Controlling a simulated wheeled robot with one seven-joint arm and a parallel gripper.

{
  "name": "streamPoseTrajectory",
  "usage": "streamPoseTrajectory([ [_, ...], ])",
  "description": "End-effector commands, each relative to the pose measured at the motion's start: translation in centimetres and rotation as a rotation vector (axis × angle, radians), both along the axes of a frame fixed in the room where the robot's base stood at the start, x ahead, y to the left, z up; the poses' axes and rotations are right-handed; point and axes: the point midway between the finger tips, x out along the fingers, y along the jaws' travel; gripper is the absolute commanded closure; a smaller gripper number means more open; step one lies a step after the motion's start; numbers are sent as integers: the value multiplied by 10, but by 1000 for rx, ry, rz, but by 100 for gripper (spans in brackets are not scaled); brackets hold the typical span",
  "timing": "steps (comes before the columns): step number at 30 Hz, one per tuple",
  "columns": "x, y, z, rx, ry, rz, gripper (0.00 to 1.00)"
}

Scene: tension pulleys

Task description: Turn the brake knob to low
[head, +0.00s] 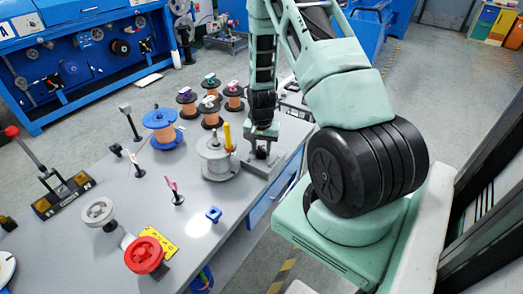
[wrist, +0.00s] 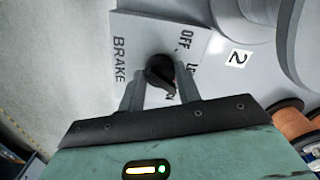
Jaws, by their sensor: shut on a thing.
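The brake knob (wrist: 159,70) is black and sits on a light grey plate (wrist: 140,28) marked BRAKE and OFF. Another label beside the knob is partly covered by a finger, and I see only its first letters. My gripper (wrist: 160,80) has one finger on each side of the knob and is shut on it. The knob's narrow end points down between the fingers, away from OFF. In the head view, my gripper (head: 262,134) reaches down over the plate at the table's right edge, and the knob (head: 261,153) shows as a small dark shape under it.
A grey spool (head: 216,160) with a yellow-handled part stands just left of my gripper. Several copper spools (head: 210,112) stand behind it, and a blue-flanged spool (head: 161,125) stands further left.

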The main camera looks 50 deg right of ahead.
Motion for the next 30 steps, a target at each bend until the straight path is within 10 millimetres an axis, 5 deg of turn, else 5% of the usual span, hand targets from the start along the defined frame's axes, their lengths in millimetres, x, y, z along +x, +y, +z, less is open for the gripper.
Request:
streamPoseTrajectory([
  [15, 0, 0, 0, 0, -1, 404, 89],
  [30, 0, 0, 1, 0, -1, 526, 89],
])
